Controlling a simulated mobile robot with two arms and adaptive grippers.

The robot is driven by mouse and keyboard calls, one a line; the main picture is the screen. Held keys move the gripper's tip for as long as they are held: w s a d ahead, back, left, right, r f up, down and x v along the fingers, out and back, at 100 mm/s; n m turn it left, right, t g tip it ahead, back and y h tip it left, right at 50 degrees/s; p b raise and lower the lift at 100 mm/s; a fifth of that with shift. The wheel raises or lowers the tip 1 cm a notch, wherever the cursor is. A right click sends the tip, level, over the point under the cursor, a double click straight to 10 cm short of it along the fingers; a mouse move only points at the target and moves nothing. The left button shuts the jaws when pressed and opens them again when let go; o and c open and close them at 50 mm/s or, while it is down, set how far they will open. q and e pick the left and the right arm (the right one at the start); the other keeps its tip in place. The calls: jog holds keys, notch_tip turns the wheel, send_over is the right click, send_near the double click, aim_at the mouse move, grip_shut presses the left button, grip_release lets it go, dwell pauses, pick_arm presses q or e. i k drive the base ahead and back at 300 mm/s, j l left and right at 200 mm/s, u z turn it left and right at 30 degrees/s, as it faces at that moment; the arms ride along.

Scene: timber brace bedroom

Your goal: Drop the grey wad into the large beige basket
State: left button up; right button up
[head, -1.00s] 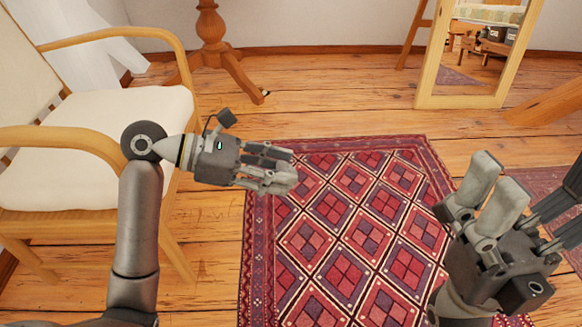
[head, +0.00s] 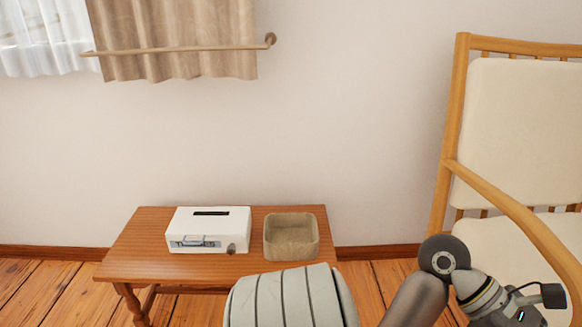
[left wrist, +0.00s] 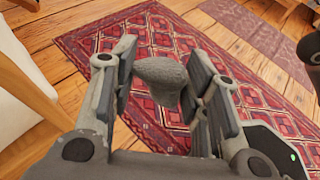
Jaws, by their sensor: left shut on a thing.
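The grey wad (left wrist: 160,80) is a rough, rounded lump between the fingers of my left gripper (left wrist: 158,92) in the left wrist view. The gripper is shut on it and holds it above the red rug. A square beige basket (head: 291,252) stands on a low wooden table, well to the left of my left arm in the picture. It looks empty. My right gripper is not in view.
The wooden table (head: 140,243) stands near the wall and also bears a white box (head: 208,230) with a dark slot, left of the basket. A cream armchair (head: 525,135) stands at the right. The patterned rug (left wrist: 75,45) lies on the plank floor.

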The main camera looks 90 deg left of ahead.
aim_at(278, 241)
jog(key=u, duration=1.7)
jog(key=k+u, duration=0.1)
jog(key=u, duration=0.25)
jog(key=k+j+u, duration=0.1)
jog(key=u, duration=0.25)
jog(key=k+j+u, duration=0.1)
jog(key=u, duration=0.2)
jog(key=i+l, duration=0.25)
